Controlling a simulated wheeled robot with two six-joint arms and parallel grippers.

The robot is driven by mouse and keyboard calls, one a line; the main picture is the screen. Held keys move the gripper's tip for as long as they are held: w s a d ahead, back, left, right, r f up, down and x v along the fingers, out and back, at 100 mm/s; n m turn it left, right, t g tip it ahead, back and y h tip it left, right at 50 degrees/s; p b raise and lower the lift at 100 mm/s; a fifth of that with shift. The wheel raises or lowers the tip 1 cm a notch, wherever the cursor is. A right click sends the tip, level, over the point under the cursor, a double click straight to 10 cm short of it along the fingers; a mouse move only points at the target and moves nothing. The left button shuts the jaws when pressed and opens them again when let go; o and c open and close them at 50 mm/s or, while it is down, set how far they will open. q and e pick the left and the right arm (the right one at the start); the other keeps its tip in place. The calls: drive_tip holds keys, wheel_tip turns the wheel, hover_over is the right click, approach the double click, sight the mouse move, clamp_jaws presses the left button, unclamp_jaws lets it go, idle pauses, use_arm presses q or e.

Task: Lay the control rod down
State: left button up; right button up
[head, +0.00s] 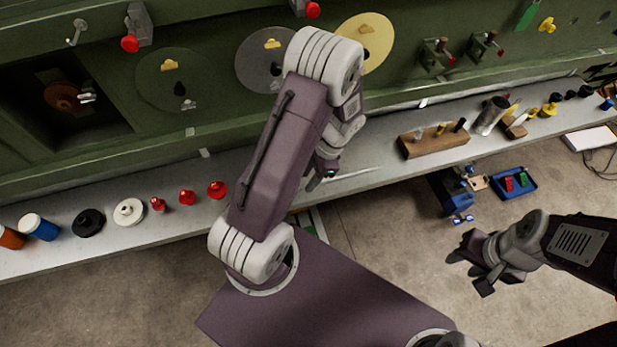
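A thin pale rod (355,173), which looks like the control rod, shows at the middle of the grey shelf. Its left end meets my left gripper (319,180), and its right part extends over the shelf top. I cannot tell whether the rod rests on the shelf or is just above it. My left arm hides much of the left gripper, so its grip on the rod is unclear. My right gripper (470,273) is open and empty, over the floor at the right.
The grey shelf (120,180) runs along the green fuselage panel (205,65). Red knobs (187,197) and a white disc (128,211) stand left of my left arm. A wooden block (433,143) stands right of the rod. A blue tray (514,183) lies below.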

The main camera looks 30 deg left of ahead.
use_arm(q)
drive_tip(key=v, duration=0.8)
drive_tip(key=shift+r+b, duration=0.4)
drive_tip(key=shift+b, duration=0.05)
drive_tip(key=shift+d, duration=0.15)
drive_tip(key=shift+f, duration=0.1)
drive_tip(key=s+d+f+n+t+h+b, duration=0.2)
drive_tip(key=s+d+n+t+h+b, duration=0.1)
drive_tip(key=s+n, duration=0.4)
drive_tip(key=d+n+t, duration=0.1)
drive_tip(key=d, duration=0.1)
drive_tip(key=shift+d+n+t+b, duration=0.3)
drive_tip(key=shift+d+b, duration=0.05)
drive_tip(key=shift+b, duration=0.05)
